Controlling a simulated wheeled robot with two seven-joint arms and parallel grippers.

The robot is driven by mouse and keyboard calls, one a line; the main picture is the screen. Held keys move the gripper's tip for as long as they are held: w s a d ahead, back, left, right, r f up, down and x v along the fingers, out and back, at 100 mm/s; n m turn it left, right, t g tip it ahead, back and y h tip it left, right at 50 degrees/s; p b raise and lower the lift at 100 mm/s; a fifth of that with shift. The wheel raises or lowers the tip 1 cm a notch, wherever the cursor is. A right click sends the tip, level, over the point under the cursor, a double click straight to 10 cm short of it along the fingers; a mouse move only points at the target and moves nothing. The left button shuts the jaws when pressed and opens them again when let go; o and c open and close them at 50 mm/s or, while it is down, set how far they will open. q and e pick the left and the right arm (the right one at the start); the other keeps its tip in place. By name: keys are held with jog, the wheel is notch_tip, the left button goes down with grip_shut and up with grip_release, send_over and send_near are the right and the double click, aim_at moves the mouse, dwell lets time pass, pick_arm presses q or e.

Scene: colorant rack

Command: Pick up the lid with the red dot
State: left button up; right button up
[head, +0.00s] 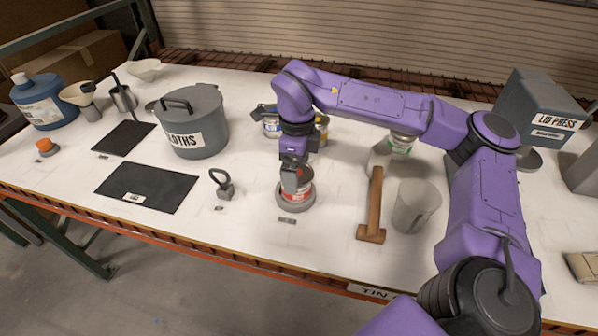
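I cannot make out a lid with a red dot for certain. A small can with a red and white label (299,195) stands on a round grey base at the front middle of the bench. My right gripper (297,186) points down right at the top of this can and covers it, so any lid there is hidden. Whether its fingers are open or shut does not show. My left gripper is out of view.
A grey weight with a ring handle (223,185) and a dark mat (147,188) lie left. A large CLOTHS pot (192,122) and a LID PRESS box (540,112) stand farther back.

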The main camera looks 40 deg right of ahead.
jog(key=c, duration=0.5)
jog(key=shift+w+a+f, duration=0.1)
jog(key=shift+w, duration=0.1)
jog(key=c, duration=0.3)
